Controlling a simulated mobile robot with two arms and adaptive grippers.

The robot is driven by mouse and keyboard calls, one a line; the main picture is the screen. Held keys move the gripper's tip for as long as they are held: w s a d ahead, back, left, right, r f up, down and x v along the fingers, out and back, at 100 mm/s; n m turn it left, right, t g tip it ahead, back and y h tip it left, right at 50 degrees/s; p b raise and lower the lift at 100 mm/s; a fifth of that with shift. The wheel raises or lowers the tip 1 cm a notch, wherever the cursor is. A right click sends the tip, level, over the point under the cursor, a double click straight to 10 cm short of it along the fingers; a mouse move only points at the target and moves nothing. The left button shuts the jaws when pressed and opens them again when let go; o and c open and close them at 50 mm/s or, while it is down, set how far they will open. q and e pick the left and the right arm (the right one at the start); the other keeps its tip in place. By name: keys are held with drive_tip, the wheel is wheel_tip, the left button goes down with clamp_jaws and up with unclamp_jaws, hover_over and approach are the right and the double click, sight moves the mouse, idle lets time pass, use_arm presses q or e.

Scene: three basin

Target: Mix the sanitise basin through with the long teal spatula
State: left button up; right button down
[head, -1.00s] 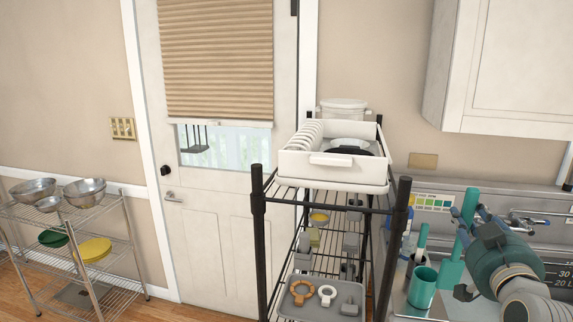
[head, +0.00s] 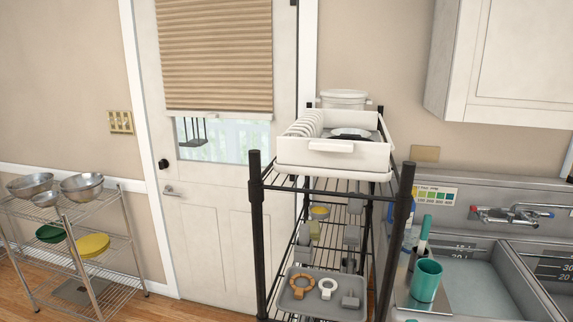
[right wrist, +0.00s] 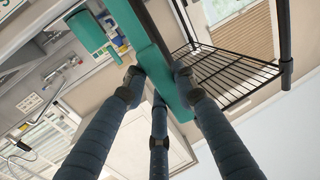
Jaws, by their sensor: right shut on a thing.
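My right gripper (right wrist: 157,80) is shut on the long teal spatula (right wrist: 152,62), which runs slantwise between its fingers in the right wrist view. Neither this gripper nor the spatula shows in the head view now. A steel sink stands at the right of the head view, with one basin (head: 468,275) near the rack and another basin (head: 553,268) to its right. Both basins have dark level markings. Which one is the sanitise basin cannot be told from the markings. The left gripper is not in view.
A teal cup (head: 427,280) stands on the sink's left ledge, beside a teal-handled tool (head: 423,232). A tap (head: 510,216) is on the back wall. A tall black wire rack (head: 257,225) with a white dish tub (head: 333,155) stands left of the sink.

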drive_tip(key=s+a+f, duration=0.3)
drive_tip(key=s, duration=0.6)
drive_tip(key=shift+s+a+b, duration=0.25)
drive_tip(key=shift+b, duration=0.2)
drive_tip(key=shift+d, duration=0.1)
